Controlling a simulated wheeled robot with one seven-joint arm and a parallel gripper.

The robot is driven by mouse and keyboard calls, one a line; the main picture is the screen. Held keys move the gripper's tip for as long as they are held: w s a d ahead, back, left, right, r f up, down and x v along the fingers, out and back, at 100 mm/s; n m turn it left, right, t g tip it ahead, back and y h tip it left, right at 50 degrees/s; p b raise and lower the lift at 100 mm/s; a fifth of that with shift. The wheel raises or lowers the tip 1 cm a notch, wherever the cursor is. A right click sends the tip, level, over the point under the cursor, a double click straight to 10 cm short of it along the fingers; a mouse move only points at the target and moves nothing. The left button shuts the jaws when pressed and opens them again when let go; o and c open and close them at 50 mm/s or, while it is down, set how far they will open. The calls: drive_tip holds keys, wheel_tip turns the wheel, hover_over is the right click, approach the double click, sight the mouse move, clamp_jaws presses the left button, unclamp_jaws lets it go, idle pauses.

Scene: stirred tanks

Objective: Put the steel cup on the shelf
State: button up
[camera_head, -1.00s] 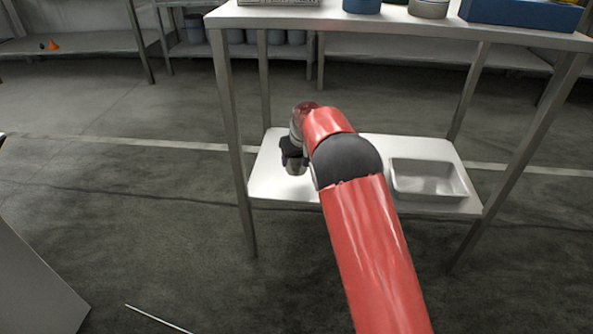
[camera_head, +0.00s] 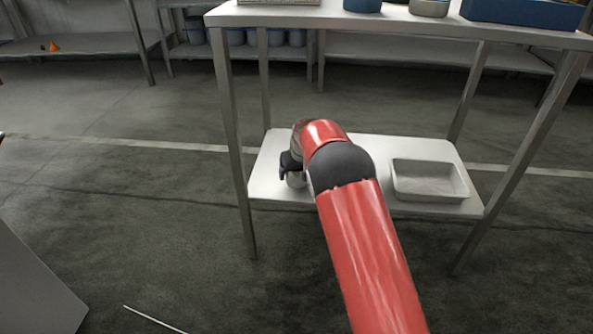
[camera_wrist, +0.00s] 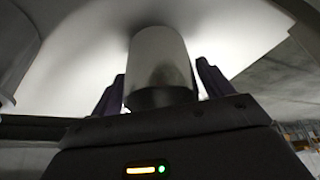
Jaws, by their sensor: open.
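The steel cup (camera_head: 296,180) is at the left part of the white lower shelf (camera_head: 375,148) of a metal table. It is partly hidden by my gripper (camera_head: 289,165). In the wrist view the cup (camera_wrist: 158,62) appears as a plain grey cylinder against the pale shelf surface. My gripper's dark fingers (camera_wrist: 160,85) are open, one on each side of the cup. Whether either finger touches it I cannot tell. The cup looks upright and seems to rest on the shelf.
A shallow white tray (camera_head: 428,180) sits on the lower shelf at the right. The table's top (camera_head: 400,22) is above, carrying a blue box (camera_head: 525,12) and tins. Metal legs (camera_head: 234,150) frame the shelf. Between cup and tray the shelf is partly hidden by my arm.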

drive_tip(key=p+v, duration=0.2)
drive_tip(key=v, duration=1)
drive_tip(key=s+d+r+m, duration=0.3)
drive_tip(key=s+d+r, duration=1)
drive_tip(key=s, duration=0.4)
drive_tip(key=s+d+m+h, duration=0.1)
drive_tip(key=s+d, duration=0.2)
drive_tip(key=s, duration=0.9)
drive_tip(key=s+d+f+m+t, duration=0.1)
drive_tip(key=s+d, duration=0.3)
drive_tip(key=s, duration=0.9)
drive_tip(key=shift+s+f+m+t+h, duration=0.15)
drive_tip(key=shift+f+m+t+h, duration=0.15)
drive_tip(key=shift+h, duration=0.1)
wheel_tip(320, 180, up, 8)
drive_tip(key=p, duration=0.8)
drive_tip(key=shift+r, duration=0.25)
